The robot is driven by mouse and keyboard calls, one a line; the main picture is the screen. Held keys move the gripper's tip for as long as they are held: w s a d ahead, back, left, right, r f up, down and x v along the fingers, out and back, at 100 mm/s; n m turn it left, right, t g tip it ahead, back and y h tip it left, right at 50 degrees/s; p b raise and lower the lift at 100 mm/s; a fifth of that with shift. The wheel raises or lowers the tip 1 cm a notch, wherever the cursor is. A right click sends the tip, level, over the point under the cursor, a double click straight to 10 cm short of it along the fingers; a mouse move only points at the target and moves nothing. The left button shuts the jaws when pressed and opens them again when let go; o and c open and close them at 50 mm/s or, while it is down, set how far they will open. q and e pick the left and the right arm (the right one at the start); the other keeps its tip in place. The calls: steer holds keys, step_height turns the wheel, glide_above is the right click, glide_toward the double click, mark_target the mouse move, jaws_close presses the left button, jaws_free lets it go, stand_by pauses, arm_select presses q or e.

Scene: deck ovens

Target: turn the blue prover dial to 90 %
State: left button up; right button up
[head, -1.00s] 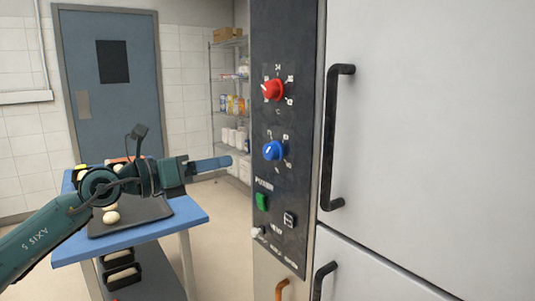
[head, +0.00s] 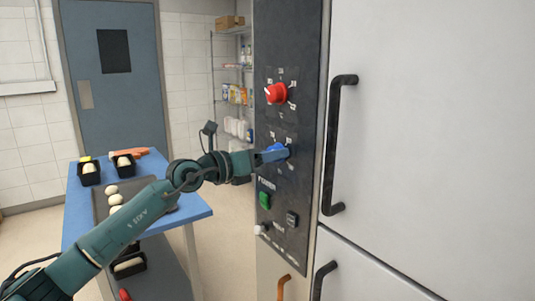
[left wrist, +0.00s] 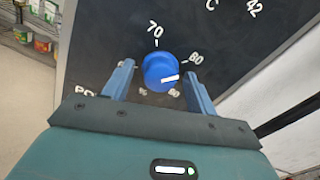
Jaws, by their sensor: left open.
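The blue prover dial (head: 276,146) is on the dark control panel, partly hidden by my left gripper (head: 281,153) in the head view. In the left wrist view the blue dial (left wrist: 158,66) sits between the two blue fingers of my left gripper (left wrist: 159,76). The fingers are open, one on each side of the dial, with a visible gap at each side. The white pointer mark on the dial points right in that view, between the 80 label and a lower right label too small to read surely. My right gripper is not in view.
A red dial (head: 276,93) is above the blue one. A green switch (head: 264,200) and a dark switch (head: 292,219) are below. A black door handle (head: 336,145) stands out to the right. A blue table (head: 197,207) with dough balls is at the left.

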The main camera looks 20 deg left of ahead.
arm_select(q)
steer(key=c, duration=0.4)
steer(key=shift+s, duration=0.1)
steer(key=c, duration=0.6)
